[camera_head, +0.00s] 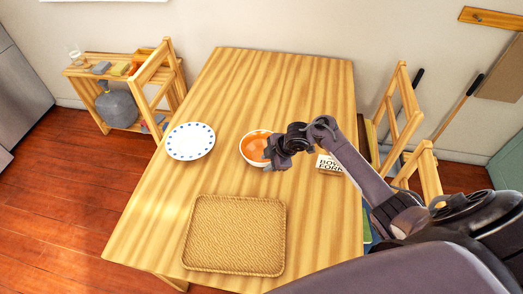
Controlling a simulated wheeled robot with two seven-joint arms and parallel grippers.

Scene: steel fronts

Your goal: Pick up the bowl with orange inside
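The bowl (250,147), white outside and orange inside, stands on the wooden table (290,80), right of the plate. My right arm reaches in from the lower right. My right gripper (270,157) is at the right side of the bowl and covers part of its rim. The fingers are dark and small here, so I cannot tell whether they are open or shut, or whether they touch the bowl. My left gripper is not in view.
A white plate with blue dots (190,141) lies left of the bowl. A woven tray (235,235) lies at the near side. A box with printed letters (329,166) stands beneath my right arm. Wooden chairs (398,112) stand at the right. The far table half is clear.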

